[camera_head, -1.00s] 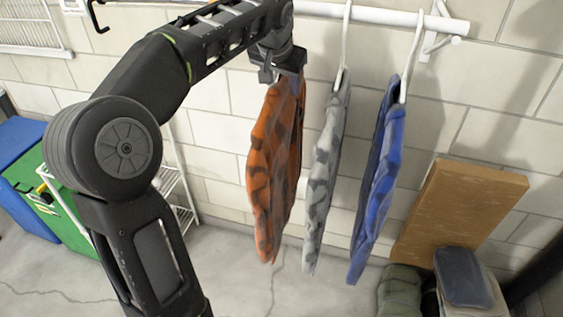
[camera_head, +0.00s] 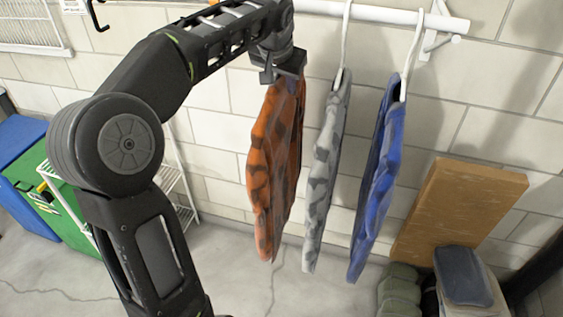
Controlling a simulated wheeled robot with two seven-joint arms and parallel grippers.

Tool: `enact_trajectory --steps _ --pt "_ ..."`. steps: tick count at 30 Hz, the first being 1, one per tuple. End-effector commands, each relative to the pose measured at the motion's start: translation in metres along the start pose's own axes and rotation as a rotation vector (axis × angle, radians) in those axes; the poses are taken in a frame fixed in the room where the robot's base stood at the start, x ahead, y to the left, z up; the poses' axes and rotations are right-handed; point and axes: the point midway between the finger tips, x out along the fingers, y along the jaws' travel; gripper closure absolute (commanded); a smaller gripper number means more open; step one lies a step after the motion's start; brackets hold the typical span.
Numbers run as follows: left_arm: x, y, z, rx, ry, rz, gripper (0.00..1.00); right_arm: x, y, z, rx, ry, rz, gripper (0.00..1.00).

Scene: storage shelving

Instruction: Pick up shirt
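An orange and dark patterned shirt (camera_head: 275,165) hangs at the left of a row of three shirts. A grey patterned shirt (camera_head: 325,180) hangs in the middle and a blue shirt (camera_head: 379,185) at the right. My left gripper (camera_head: 283,72) is at the top of the orange shirt, pointing down and overlapping its collar. Its fingers and the orange shirt's hanger are mostly hidden, so I cannot tell whether it is open or gripping. My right gripper is not in view.
A white rail (camera_head: 385,16) on the block wall holds the white hangers. A brown board (camera_head: 458,212) leans on the wall at the lower right, with a dark folded item (camera_head: 465,275) in front. Blue and green bins (camera_head: 62,215) and a white rack (camera_head: 175,190) stand at the left.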

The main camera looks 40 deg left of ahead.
Motion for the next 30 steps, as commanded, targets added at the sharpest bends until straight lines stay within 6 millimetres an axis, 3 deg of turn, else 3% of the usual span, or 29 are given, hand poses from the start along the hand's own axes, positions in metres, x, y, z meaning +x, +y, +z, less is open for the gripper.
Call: enact_trajectory --steps 10,30 --pt "0.0000 0.0000 0.0000 0.000 0.000 0.000 1.00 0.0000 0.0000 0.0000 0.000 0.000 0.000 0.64" --pt "0.0003 0.0002 0.0002 0.000 -0.001 0.000 1.00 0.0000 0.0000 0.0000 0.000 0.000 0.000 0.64"
